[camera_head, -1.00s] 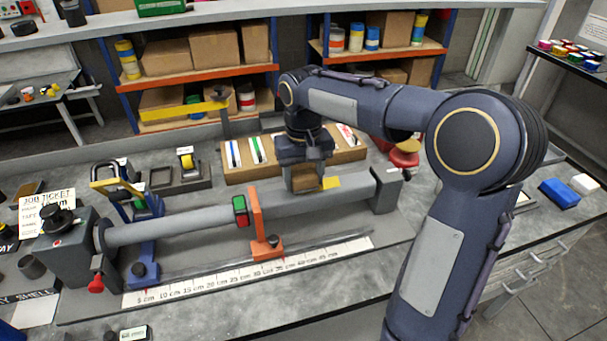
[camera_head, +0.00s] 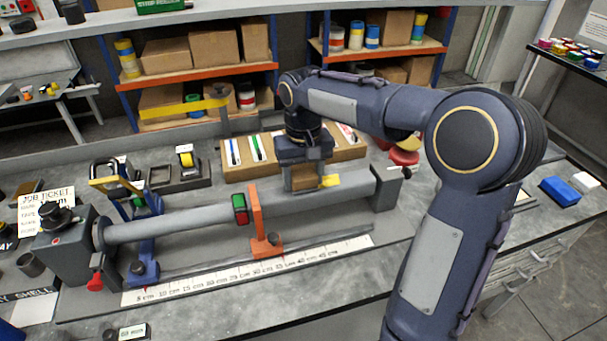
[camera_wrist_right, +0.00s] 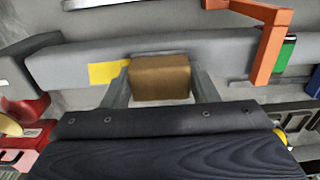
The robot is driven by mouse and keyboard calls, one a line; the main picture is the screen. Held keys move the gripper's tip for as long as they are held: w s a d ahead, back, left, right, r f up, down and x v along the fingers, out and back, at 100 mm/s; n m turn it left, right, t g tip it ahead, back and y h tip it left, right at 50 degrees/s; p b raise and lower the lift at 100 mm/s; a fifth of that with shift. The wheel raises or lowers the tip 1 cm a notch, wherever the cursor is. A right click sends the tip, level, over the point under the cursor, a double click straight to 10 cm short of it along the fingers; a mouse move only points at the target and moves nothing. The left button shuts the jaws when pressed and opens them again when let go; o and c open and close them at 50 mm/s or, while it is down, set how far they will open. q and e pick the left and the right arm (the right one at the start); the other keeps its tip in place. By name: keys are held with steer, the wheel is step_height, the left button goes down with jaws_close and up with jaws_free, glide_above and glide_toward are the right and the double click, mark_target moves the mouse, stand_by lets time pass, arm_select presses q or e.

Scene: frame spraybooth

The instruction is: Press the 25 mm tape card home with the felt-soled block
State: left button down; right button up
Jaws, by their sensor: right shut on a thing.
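My right gripper (camera_head: 304,182) is shut on a brown block (camera_wrist_right: 160,78), held between its two fingers over the grey tube in the wrist view. The block also shows in the head view (camera_head: 304,178) at the tube. A yellow tape card (camera_head: 330,181) lies on the grey tube (camera_head: 190,219), just right of the block; in the wrist view the card (camera_wrist_right: 108,74) is just left of the block, its edge close to it. The felt sole is hidden, and I cannot tell whether the block touches the tube or covers part of the card. My left gripper is not in view.
An orange upright stop (camera_head: 262,228) with a green and red piece beside it stands in front of the tube. A blue clamp stand (camera_head: 145,240) holds the tube's left part. A white centimetre scale (camera_head: 250,270) runs along the front. A pen tray (camera_head: 235,170) lies behind.

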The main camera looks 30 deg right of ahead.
mark_target(333, 182)
steer(key=shift+f, duration=0.3)
steer(key=shift+d, duration=0.15)
